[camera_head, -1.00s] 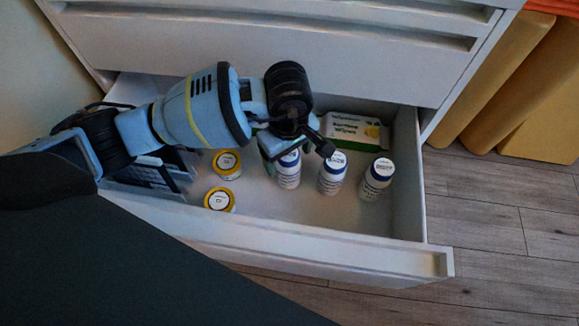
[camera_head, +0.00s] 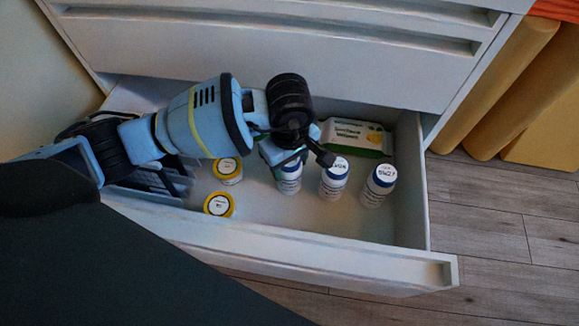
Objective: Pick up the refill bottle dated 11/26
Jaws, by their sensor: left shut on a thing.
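In the head view three white bottles with blue bands stand upright in a row in the open drawer. My left gripper (camera_head: 288,157) is at the top of the left bottle (camera_head: 289,181) and shut on it. The gripper hides most of that bottle's cap, so I cannot read its date. The middle bottle (camera_head: 333,183) stands just right of the gripper, its cap partly covered and its label not clearly readable. The right bottle (camera_head: 379,186) has a cap label that seems to read 05/27. My right gripper is not in view.
Two yellow-capped containers (camera_head: 228,170) (camera_head: 219,205) stand left of the bottles. A green and white wipes pack (camera_head: 355,136) lies at the back. The drawer's front wall (camera_head: 300,250) is nearest me. Yellow rolls or pads (camera_head: 500,85) stand at right on wood flooring.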

